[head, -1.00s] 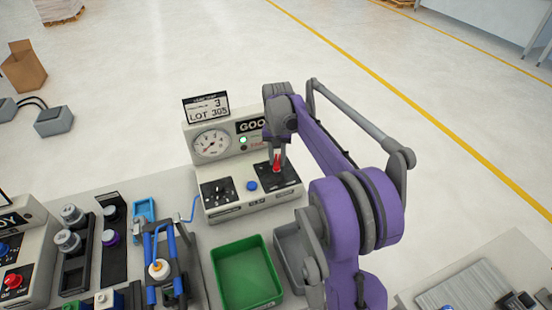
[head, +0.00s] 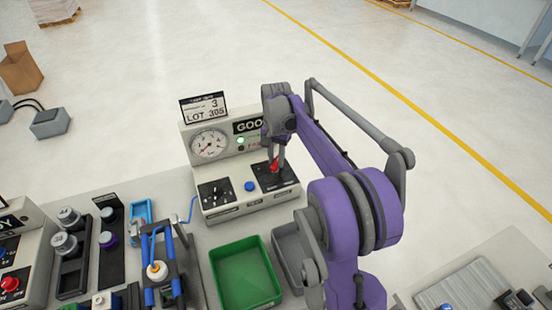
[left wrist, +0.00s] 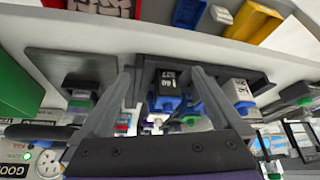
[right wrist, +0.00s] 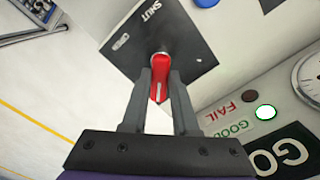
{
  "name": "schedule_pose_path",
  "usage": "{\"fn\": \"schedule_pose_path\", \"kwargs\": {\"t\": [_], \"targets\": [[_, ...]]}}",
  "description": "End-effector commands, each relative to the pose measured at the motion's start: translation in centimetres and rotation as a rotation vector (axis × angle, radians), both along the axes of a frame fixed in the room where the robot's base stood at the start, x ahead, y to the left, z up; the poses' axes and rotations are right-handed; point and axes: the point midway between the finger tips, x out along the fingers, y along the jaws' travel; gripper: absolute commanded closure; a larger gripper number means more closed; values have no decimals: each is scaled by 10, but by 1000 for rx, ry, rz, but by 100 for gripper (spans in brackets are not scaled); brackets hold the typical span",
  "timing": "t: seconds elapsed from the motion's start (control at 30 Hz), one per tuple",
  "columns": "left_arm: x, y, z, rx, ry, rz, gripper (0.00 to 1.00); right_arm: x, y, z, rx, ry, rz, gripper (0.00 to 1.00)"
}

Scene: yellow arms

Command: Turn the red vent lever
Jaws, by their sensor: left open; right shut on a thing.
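The red vent lever (head: 274,166) stands on a black plate at the right of the grey test panel (head: 228,208). My right gripper (head: 276,152) reaches down onto it from above and behind. In the right wrist view the red lever (right wrist: 157,92) sits between the two fingers of the right gripper (right wrist: 160,76), which are shut on it. The black plate (right wrist: 185,40) there bears the word SHUT. My left gripper (left wrist: 163,72) shows in the left wrist view, open, with no held thing visible, facing a dark rack of small labelled parts (left wrist: 168,85).
A round gauge (head: 209,145) and a lit green lamp (head: 240,140) are on the panel. A blue button (head: 250,187) is left of the lever. A green bin (head: 244,272) and a grey bin (head: 288,250) stand in front. A blue clamp fixture (head: 150,270) is at left.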

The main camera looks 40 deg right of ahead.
Motion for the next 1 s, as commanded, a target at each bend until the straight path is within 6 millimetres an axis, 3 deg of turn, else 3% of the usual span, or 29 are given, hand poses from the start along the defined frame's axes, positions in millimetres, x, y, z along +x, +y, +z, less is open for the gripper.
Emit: {"fn": "schedule_pose_path", "kwargs": {"t": [0.1, 0.13, 0.27, 0.67, 1.0], "targets": [[0, 0, 0, 0, 0, 0, 0, 0, 0, 0, -1, 0, -2, 100], [0, 0, 0, 0, 0, 0, 0, 0, 0, 0, -1, 0, -2, 67], [0, 0, 0, 0, 0, 0, 0, 0, 0, 0, -1, 0, -1, 44], [0, 0, 1, 0, 0, 0, 0, 0, 0, 8, 0, 0, 0, 43], [2, 0, 7, 0, -4, 0, 0, 0, 0, 72, 0, 0, -1, 43]]}}
